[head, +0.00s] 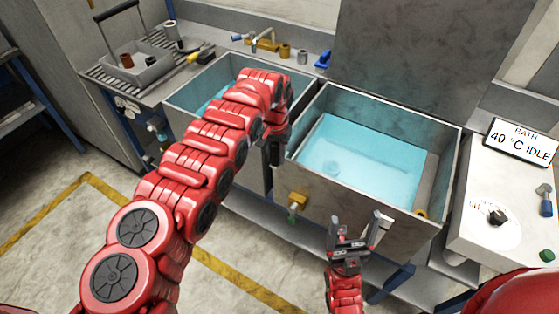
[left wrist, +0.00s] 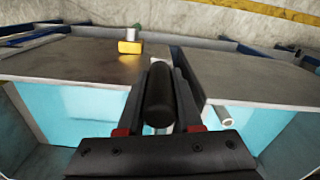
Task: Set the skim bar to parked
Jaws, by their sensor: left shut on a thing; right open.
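My left gripper (head: 276,140) is over the gap between the two tanks, pointing down. It is shut on a dark round handle (head: 275,155), which also shows upright between the fingers in the left wrist view (left wrist: 159,95). I cannot tell for sure that this handle belongs to the skim bar; whatever it joins is hidden behind my gripper and arm. My right gripper (head: 352,228) is open and empty, in front of the right tank's front wall.
The left tank (head: 180,102) and right tank (head: 452,165) hold blue liquid. A yellow valve (head: 292,198) sticks out below the right tank's front left corner. A control box (head: 500,180) with a dial stands right.

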